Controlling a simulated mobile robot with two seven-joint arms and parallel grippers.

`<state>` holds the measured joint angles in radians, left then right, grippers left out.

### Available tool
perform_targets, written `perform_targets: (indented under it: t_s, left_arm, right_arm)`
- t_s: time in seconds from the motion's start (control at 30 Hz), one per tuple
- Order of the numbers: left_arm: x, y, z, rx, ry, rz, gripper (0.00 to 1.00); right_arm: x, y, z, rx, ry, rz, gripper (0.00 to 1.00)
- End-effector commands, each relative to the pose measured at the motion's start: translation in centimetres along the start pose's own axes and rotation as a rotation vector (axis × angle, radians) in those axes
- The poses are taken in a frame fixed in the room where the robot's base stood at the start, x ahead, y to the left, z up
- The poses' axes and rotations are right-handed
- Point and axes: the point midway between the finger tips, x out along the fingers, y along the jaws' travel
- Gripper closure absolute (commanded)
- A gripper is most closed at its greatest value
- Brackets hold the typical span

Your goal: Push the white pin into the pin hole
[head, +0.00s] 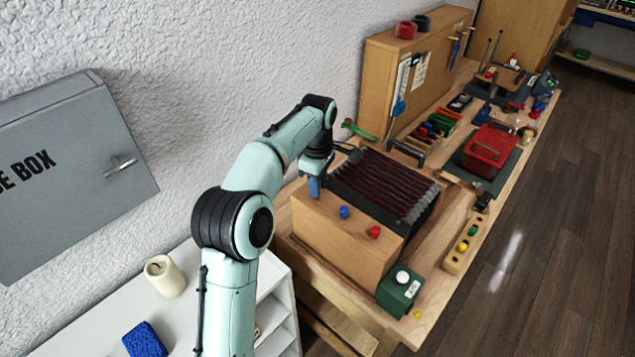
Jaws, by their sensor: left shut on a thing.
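My left gripper (315,185) is at the back left corner of a wooden box (335,240) with dark, red-striped slats on top. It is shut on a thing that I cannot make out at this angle. A white round-topped piece (402,277), possibly the white pin, sits on a green block (398,293) at the box's front right corner, apart from the gripper. A blue knob (344,212) and a red knob (375,232) are on the wooden box. I cannot make out a pin hole. My right gripper is not in view.
A wooden strip (463,243) with yellow and green pegs lies on the bench's right edge. A red case (488,146) on a dark mat and a tall wooden cabinet (400,85) stand farther back. A candle (164,275) and blue sponge (144,340) are on the white shelf at left.

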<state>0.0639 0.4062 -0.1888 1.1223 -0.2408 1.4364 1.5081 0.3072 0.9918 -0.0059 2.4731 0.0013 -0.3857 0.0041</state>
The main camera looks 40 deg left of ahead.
Motion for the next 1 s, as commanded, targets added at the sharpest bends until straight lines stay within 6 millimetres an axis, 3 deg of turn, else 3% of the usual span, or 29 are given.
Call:
perform_targets:
  t_s: [1.0]
  left_arm:
    - [0.80, 0.03, -0.03, -0.001, 0.000, 0.000, 1.00]
  right_arm:
    - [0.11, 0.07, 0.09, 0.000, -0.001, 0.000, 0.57]
